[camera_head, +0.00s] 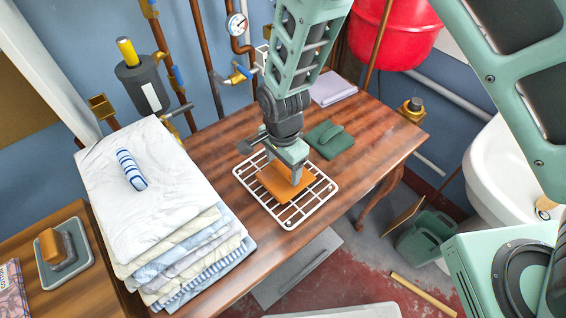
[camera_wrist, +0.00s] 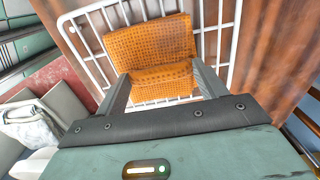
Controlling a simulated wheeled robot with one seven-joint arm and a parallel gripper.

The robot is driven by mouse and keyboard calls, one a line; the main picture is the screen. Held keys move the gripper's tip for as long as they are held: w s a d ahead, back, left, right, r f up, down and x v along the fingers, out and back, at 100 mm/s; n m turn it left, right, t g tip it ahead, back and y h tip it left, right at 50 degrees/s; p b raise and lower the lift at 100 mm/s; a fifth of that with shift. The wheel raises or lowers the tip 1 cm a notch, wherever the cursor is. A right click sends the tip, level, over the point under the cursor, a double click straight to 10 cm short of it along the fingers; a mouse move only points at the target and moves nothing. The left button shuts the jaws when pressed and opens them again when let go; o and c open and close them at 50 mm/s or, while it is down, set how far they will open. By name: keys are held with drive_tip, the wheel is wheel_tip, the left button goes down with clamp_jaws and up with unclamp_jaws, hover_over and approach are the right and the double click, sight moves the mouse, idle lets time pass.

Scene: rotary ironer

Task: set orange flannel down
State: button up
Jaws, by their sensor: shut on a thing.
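The orange flannel (camera_head: 273,184) is a folded waffle-textured cloth over the white wire rack (camera_head: 241,168) on the wooden table. My gripper (camera_head: 298,174) points down at it and is shut on its raised fold. In the wrist view the orange flannel (camera_wrist: 150,45) lies across the white bars, and its near fold is between my two fingers (camera_wrist: 163,82). The cloth looks low and flat over the rack (camera_wrist: 228,28). I cannot tell whether its whole underside touches the bars.
A green folded cloth (camera_head: 329,138) lies behind the rack, and a lilac cloth (camera_head: 332,88) farther back. A tall linen stack (camera_head: 150,190) with a striped rolled cloth (camera_head: 131,170) stands left. Pipes (camera_head: 205,60) run along the wall behind. Bare tabletop (camera_head: 385,128) shows at right.

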sight(283, 169)
drive_tip(key=shift+f, duration=0.15)
drive_tip(key=o, duration=1)
wheel_tip(283, 169, up, 12)
drive_tip(key=shift+r+b, duration=0.25)
drive_tip(key=shift+b, duration=0.05)
drive_tip(key=s+d+r+n, duration=0.3)
drive_tip(key=s+n, duration=0.3)
drive_tip(key=s+d+r+n, duration=0.4)
drive_tip(key=s+n, duration=0.2)
drive_tip(key=s+d+r+n, duration=0.3)
drive_tip(key=s+n, duration=0.3)
drive_tip(key=shift+s+d+r+y, duration=0.15)
drive_tip(key=shift+d+y, duration=0.15)
